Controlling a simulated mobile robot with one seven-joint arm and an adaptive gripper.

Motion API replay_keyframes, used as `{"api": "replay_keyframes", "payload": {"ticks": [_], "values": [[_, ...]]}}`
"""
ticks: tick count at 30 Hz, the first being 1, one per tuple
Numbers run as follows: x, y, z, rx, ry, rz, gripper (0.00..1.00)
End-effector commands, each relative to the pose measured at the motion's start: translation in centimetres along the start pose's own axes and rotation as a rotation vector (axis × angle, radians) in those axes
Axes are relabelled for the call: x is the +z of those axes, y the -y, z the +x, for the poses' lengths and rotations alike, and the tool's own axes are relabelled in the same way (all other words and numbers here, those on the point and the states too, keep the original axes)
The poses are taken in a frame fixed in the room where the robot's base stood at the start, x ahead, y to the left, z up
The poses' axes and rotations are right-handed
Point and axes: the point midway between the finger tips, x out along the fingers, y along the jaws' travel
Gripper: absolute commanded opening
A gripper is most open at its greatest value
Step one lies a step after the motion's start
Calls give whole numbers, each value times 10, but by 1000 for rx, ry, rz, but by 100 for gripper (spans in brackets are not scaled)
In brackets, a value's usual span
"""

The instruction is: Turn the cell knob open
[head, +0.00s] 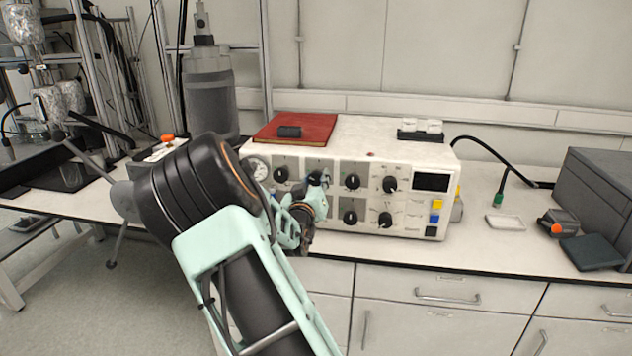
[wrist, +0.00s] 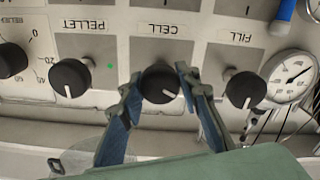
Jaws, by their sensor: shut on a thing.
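The cell knob (wrist: 160,84) is a black round knob with a white pointer line, under the label CELL in the wrist view, which shows the panel upside down. Its pointer slants toward the lower right of that view. My gripper (wrist: 158,88) has one blue-grey finger on each side of the knob and is shut on it. In the head view my gripper (head: 312,190) is at the front of the white control box (head: 400,160), and my arm hides the cell knob there.
In the wrist view the pellet knob (wrist: 71,78) and fill knob (wrist: 245,89) flank the cell knob closely. A pressure gauge (wrist: 290,75) is at the right. A red book (head: 295,131) lies on the box. Bench space to the box's right is partly clear.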

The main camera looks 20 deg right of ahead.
Motion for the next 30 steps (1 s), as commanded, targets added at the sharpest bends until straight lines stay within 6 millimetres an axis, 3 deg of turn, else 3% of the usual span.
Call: {"api": "replay_keyframes", "payload": {"ticks": [15, 30], "values": [[1, 0, 0, -1, 2, -375, 6], [1, 1, 0, -1, 1, -462, 6]]}}
